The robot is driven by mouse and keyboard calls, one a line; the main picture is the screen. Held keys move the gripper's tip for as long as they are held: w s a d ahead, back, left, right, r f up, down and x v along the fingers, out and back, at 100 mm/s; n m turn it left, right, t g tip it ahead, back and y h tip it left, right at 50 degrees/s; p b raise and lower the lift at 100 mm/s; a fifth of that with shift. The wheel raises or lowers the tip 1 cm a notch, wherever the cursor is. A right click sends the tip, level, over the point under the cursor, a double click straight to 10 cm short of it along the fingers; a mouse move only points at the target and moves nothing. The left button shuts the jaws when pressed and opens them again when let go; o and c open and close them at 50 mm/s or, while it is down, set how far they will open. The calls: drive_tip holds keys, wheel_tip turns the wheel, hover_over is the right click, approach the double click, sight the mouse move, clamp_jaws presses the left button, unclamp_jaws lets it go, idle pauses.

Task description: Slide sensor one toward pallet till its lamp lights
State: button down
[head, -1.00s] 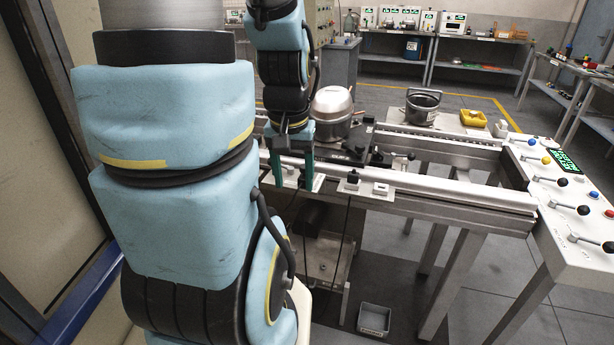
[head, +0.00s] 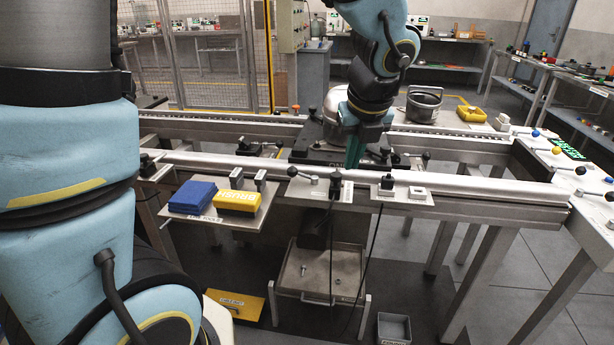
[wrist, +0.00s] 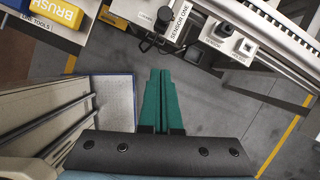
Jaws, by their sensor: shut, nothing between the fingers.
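Sensor one (head: 336,184) is a small black block on a light plate at the near rail, with a cable hanging down. In the wrist view its label and black sensor block (wrist: 164,16) show at the top. I cannot make out its lamp or whether it is lit. The dark pallet (head: 312,158), marked ONE, stands beyond the rail with a silver compressor (head: 332,108), partly hidden by my arm. My gripper (head: 352,160) is shut and empty, its green fingers together near sensor one. In the wrist view the fingertips (wrist: 160,72) are visibly apart from it.
A second sensor plate (head: 420,199) sits to the right. A black-knobbed lever (head: 292,172) is left of sensor one. A tool shelf (head: 226,220) holds a blue block and a yellow brush block. A control panel (head: 600,210) stands at right.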

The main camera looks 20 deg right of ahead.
sight(339, 180)
drive_tip(key=shift+w+d+f, duration=0.15)
drive_tip(key=shift+w+f, duration=1.15)
drive_tip(key=shift+f, duration=0.25)
drive_tip(key=shift+w+d+f, duration=0.15)
drive_tip(key=shift+w+f, duration=1.15)
drive_tip(key=shift+f, duration=0.2)
drive_tip(key=shift+w+d+f, duration=0.15)
drive_tip(key=shift+w+f, duration=1.15)
drive_tip(key=shift+f, duration=0.25)
drive_tip(key=shift+w+r, duration=0.1)
drive_tip(key=shift+w+d+p, duration=0.2)
drive_tip(key=shift+w+p, duration=0.4)
drive_tip(key=shift+p, duration=0.05)
drive_tip(key=shift+w, duration=0.1)
